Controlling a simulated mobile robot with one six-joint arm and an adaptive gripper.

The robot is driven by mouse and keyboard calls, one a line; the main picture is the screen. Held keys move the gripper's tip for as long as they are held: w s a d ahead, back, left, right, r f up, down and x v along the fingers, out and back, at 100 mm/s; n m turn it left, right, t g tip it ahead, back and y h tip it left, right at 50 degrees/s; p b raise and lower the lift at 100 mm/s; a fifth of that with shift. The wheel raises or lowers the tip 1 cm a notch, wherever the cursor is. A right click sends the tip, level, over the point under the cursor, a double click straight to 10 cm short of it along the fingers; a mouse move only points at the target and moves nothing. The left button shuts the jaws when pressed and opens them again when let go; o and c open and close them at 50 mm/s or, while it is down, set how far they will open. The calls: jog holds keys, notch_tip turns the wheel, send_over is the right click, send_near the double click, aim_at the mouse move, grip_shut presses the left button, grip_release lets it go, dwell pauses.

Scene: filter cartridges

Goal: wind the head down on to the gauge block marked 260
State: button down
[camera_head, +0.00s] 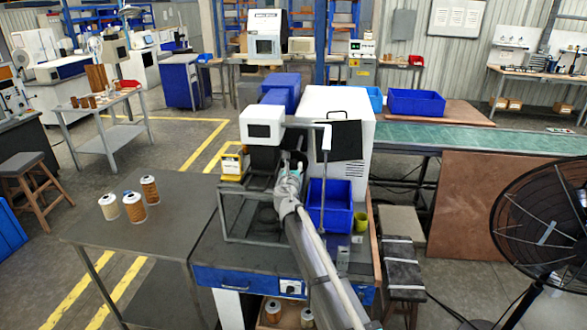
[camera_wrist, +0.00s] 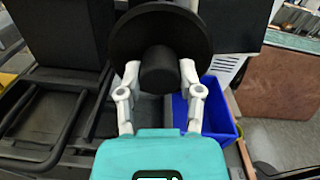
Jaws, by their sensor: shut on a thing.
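In the wrist view, my gripper (camera_wrist: 159,78) has its two pale fingers closed on opposite sides of a black round hub (camera_wrist: 159,66). A wide black disc (camera_wrist: 150,28) sits behind the hub, like a handwheel. In the head view, my gripper (camera_head: 289,168) is at the right side of the machine head (camera_head: 264,122), which has a white-framed panel and a blue housing behind it. My arm hides most of the wheel there. A yellow item (camera_head: 232,163) stands left of the head. I cannot read a 260 mark on anything or tell the head's gap to a block.
A blue bin (camera_head: 331,207) and an olive cup (camera_head: 360,222) stand right of my arm, with a white cabinet (camera_head: 345,112) behind. Wound cartridges (camera_head: 133,207) stand on the dark table at left. A round black grille (camera_head: 545,220) is at far right.

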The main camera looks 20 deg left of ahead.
jog(key=m, duration=1.3)
jog(key=shift+a+m, duration=0.1)
jog(key=shift+m, duration=0.2)
jog(key=m, duration=0.7)
jog(key=shift+h, duration=0.3)
jog(key=m, duration=0.6)
jog(key=shift+m, duration=0.3)
jog(key=shift+c, duration=1.3)
grip_release()
jog(key=shift+s, duration=0.1)
